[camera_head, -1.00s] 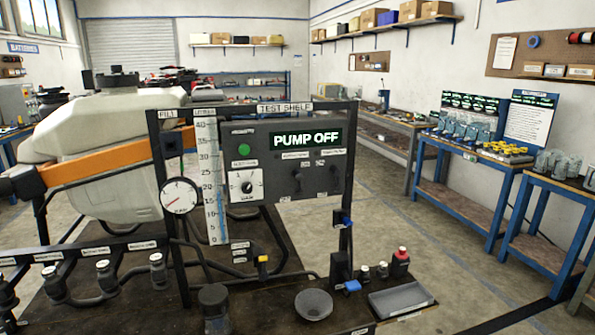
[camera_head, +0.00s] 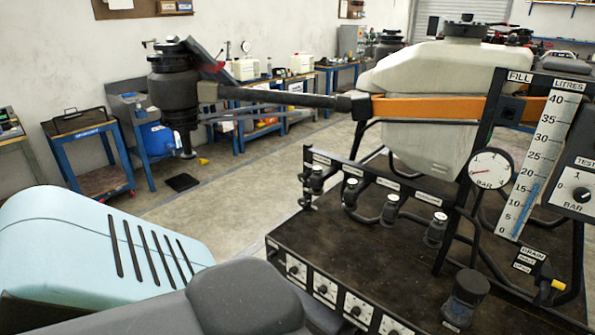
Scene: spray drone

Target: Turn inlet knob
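The test bench (camera_head: 330,225) carries a row of several dark knob-topped fittings (camera_head: 390,208) with small labels too small to read. Its front face has several small round knobs (camera_head: 325,289) on white plates. I cannot tell by label which one is the inlet knob. A larger black capped fitting (camera_head: 465,298) stands near the front right of the bench top. The pressure gauge (camera_head: 491,169) and the litres scale (camera_head: 535,165) stand on a black frame. The test knob (camera_head: 581,195) is at the right edge. Neither gripper is visible.
The white tank (camera_head: 430,95) with an orange arm (camera_head: 425,107) is behind the bench. A drone arm with a black motor (camera_head: 173,88) extends left. My light blue and grey body parts fill the lower left.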

